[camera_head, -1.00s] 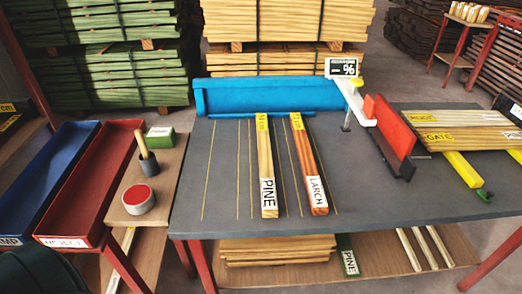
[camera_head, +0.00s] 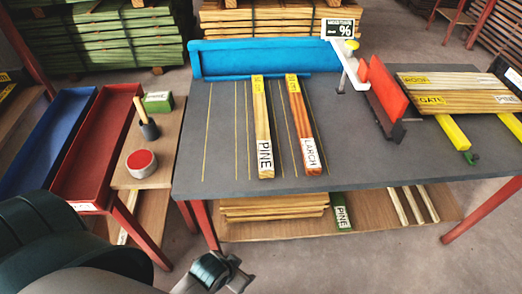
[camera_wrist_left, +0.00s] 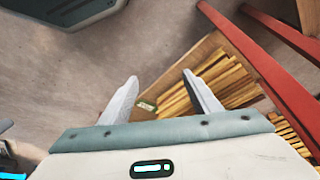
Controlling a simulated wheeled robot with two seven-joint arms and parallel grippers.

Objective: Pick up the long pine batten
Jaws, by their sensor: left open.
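The long pine batten (camera_head: 261,118) lies on the grey table, its PINE label at the near end and a yellow marked band at the far end. A redder larch batten (camera_head: 303,115) lies just to its right, apart from it. My left gripper (camera_head: 240,276) is low in front of the table, below its near edge and well away from the batten. In the left wrist view its fingers (camera_wrist_left: 159,80) are apart with nothing between them. My right gripper is not in view.
A blue fence (camera_head: 265,60) runs behind the battens. A red upright plate (camera_head: 388,98) and GATE boards (camera_head: 455,95) are to the right. A red tray (camera_head: 95,150), a red-topped tin (camera_head: 141,163) and a brush pot stand left. The lower shelf (camera_head: 370,208) holds wood pieces.

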